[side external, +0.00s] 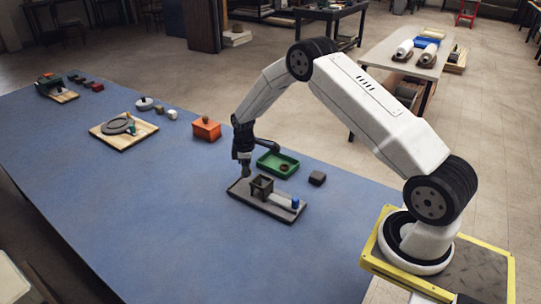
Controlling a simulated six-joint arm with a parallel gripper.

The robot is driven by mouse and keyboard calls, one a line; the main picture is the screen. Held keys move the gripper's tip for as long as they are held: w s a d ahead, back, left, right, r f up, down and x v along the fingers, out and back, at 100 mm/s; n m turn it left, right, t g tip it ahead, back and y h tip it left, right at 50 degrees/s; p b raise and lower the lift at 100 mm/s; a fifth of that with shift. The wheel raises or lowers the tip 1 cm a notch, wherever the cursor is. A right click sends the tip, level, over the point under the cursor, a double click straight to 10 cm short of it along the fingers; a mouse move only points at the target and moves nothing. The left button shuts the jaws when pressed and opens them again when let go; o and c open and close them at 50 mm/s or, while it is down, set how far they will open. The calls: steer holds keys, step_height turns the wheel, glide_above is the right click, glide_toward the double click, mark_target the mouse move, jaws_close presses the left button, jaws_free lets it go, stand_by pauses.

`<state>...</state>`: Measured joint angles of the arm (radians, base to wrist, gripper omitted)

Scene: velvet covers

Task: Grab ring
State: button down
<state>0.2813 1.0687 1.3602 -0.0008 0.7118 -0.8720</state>
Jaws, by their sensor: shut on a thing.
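My dark gripper (243,168) points down over the far left end of a dark tray (240,195). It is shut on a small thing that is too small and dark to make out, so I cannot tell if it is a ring. A small brown round thing that looks like a ring (284,167) lies in the green tray (270,158), to the right of my gripper. A dark open-topped box on legs (262,186) stands on the dark tray, to the right and front of my gripper.
A white and blue cylinder (293,203) lies at the dark tray's right end. A dark block (317,178) and an orange box (206,129) stand nearby. A wooden board with a grey disc (120,127) lies further left. The blue tabletop (170,215) is clear in front.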

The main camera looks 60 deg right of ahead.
steer(key=shift+r, duration=1.9)
